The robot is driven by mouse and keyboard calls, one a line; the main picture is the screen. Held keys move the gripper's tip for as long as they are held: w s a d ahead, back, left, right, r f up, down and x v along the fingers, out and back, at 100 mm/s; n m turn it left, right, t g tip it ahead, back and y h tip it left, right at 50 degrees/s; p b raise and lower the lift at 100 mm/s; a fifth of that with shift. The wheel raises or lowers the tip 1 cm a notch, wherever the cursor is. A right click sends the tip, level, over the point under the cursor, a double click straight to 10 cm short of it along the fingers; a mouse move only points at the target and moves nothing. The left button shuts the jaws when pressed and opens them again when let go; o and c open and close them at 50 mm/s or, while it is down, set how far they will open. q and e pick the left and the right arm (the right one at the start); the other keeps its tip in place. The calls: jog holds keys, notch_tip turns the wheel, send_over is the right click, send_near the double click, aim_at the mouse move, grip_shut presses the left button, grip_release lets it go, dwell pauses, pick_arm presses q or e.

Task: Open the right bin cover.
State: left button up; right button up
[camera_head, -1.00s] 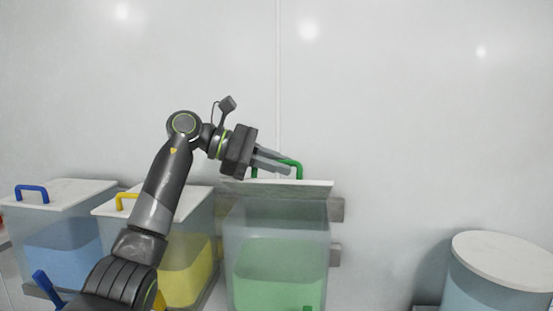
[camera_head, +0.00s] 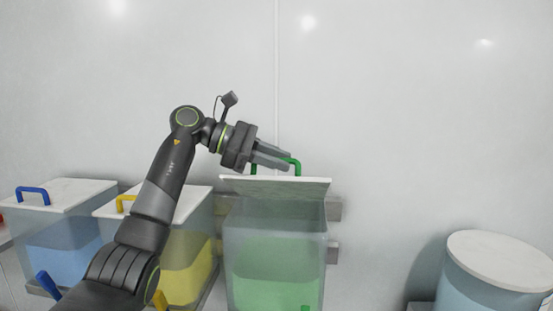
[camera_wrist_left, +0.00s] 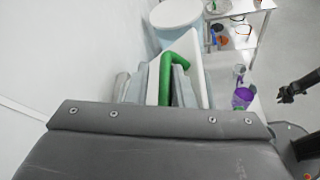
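The right bin (camera_head: 275,260) is clear and holds green material. Its white cover (camera_head: 300,187) is tilted up, with its underside facing me and a gap below its front edge. My left gripper (camera_head: 289,164) is at the green handle (camera_head: 297,167) on top of the cover. In the left wrist view the handle (camera_wrist_left: 178,57) runs between the fingers, which are closed around it. My right gripper (camera_wrist_left: 286,95) shows small at the right of the left wrist view, away from the bins; its finger state is unclear.
A yellow-handled bin (camera_head: 190,240) and a blue-handled bin (camera_head: 62,240) stand to the left, both covered. A round lidded drum (camera_head: 495,270) stands at the right. A pale wall (camera_head: 400,110) is close behind. A shelf cart (camera_wrist_left: 245,38) shows in the left wrist view.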

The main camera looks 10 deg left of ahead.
pick_arm(q)
jog(key=b+v, duration=0.3)
jog(key=v, duration=0.6)
jog(key=shift+a+f, duration=0.15)
jog(key=v, duration=0.8)
jog(key=shift+b, duration=0.4)
